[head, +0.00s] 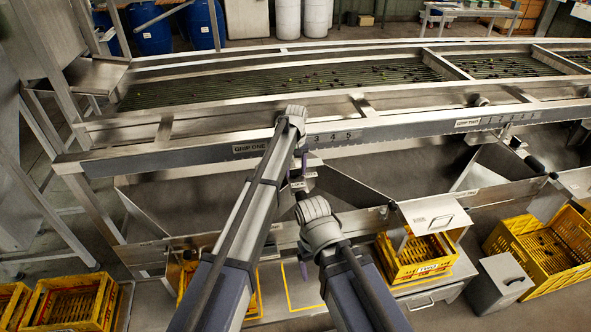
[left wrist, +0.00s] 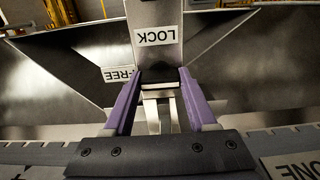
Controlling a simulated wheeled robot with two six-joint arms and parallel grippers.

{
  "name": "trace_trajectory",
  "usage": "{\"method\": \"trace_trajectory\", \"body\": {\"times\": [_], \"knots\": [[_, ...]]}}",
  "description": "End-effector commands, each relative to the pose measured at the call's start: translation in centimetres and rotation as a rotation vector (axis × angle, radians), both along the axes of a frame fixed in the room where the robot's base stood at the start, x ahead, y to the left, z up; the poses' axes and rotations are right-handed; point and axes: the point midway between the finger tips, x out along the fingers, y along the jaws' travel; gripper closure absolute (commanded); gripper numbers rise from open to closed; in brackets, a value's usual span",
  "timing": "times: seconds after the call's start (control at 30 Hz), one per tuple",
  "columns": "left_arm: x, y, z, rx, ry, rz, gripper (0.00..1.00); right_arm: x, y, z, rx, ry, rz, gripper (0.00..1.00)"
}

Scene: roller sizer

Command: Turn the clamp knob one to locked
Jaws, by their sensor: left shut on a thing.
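My left gripper (left wrist: 160,78) shows in the left wrist view with its two purple fingers closed in on a dark block, which I take for clamp knob one (left wrist: 161,87). Pale metal prongs show below it, between the fingers. A plate with the LOCK label (left wrist: 157,36) lies just beyond the fingertips, and the FREE label (left wrist: 118,74) is beside the left fingertip. In the head view my left gripper (head: 299,172) hangs below the GRIP ONE rail (head: 249,148), mostly hidden by its wrist. The knob's exact angle is not clear.
The sizer's long metal frame (head: 215,153) runs across the head view. Metal chutes (head: 410,147) lie below the rail.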

Motion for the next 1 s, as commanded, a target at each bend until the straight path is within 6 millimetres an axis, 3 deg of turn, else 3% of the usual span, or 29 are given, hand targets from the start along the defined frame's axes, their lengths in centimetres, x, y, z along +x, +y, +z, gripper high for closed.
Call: {"method": "trace_trajectory", "body": {"times": [0.2, 0.57, 1.0], "knots": [[-0.01, 0.01, 0.0, 0.0, 0.0, 0.0, 0.98, 0.0, 0.0, 0.0, 0.0, 0.0, 0.0, 0.19], [-0.01, 0.01, -0.01, 0.0, 0.0, -0.085, 0.98, 0.0, 0.0, -0.01, 0.0, 0.0, 0.0, 0.19], [0.0, 0.01, -0.01, 0.0, 0.0, -0.467, 0.98, 0.0, 0.0, -0.01, 0.0, 0.0, 0.0, 0.19]]}}
